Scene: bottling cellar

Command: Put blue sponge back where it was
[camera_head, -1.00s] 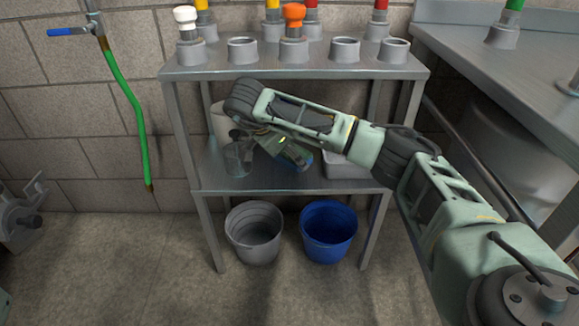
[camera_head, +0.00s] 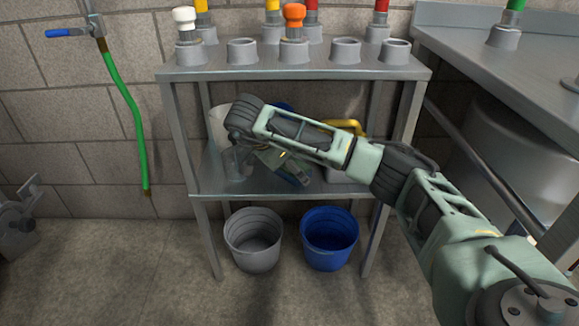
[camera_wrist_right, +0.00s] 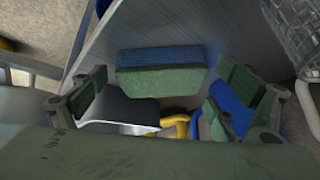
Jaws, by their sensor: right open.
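The blue sponge (camera_wrist_right: 160,68), blue along one side and green on the other, lies on the grey metal shelf in the right wrist view. My right gripper (camera_head: 296,177) reaches into the middle level of the rack. In the wrist view its fingers (camera_wrist_right: 162,88) are spread wide, one on each side of the sponge, with visible gaps. Nothing is held. In the head view I cannot make out the sponge behind my arm and gripper. My left gripper is not in view.
A clear jar (camera_head: 235,163) stands left of the gripper. A yellow handle (camera_head: 347,126) shows behind my forearm. A grey bucket (camera_head: 252,240) and a blue bucket (camera_head: 329,240) stand below. The rack's top (camera_head: 215,72) holds several collars and coloured knobs.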

